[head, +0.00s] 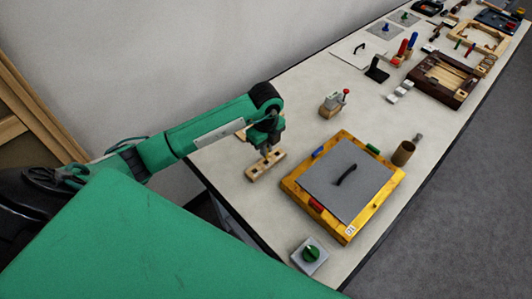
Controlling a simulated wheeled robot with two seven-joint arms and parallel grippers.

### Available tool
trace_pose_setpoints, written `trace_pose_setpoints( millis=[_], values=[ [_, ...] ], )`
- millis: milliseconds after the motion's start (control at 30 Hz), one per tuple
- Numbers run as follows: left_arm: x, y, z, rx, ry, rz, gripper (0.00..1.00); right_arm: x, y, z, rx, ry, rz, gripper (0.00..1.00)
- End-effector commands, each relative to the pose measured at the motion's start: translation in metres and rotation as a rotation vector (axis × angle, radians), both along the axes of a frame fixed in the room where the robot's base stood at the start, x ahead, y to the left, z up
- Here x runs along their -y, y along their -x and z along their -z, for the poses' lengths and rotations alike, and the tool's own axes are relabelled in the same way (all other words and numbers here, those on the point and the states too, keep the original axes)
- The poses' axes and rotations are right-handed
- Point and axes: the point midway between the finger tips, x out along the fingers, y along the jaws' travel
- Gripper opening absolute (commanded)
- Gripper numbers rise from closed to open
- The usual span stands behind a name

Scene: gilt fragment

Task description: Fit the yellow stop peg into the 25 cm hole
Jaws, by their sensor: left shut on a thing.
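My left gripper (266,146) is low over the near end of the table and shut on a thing. Its jaws and wrist hide what it holds, and I cannot make out the yellow stop peg. A small pale wooden piece with dark spots (260,171) shows just below the jaws; I cannot tell whether they touch it. I cannot make out which hole is the 25 cm one. My right gripper is not in view.
A yellow wooden frame with a grey handled lid (340,200) lies right of the gripper. A green knob box (311,254) is near the front corner. A brown cup (403,153) and a small block with a red-topped lever (332,104) stand nearby. Several tools lie farther back.

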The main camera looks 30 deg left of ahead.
Motion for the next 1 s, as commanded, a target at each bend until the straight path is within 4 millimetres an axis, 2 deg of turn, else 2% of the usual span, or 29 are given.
trace_pose_setpoints(
  millis=[333, 767, 800, 900, 1000],
  values=[
    [0.0, 0.001, 0.041, -0.002, 0.0, 0.0, 0.0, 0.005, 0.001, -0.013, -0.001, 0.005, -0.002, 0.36],
    [0.0, 0.0, 0.05, 0.0, 0.0, 0.001, 0.0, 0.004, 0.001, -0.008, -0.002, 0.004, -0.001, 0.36],
    [0.0, 0.0, 0.05, 0.001, 0.0, 0.001, 0.14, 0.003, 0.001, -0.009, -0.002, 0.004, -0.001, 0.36],
    [0.0, 0.0, 0.049, 0.0, 0.0, 0.001, 0.32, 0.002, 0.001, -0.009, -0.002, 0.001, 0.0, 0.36],
    [0.0, 0.0, 0.049, 0.0, 0.0, 0.001, 0.32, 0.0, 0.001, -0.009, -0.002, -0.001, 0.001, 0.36]
  ],
)
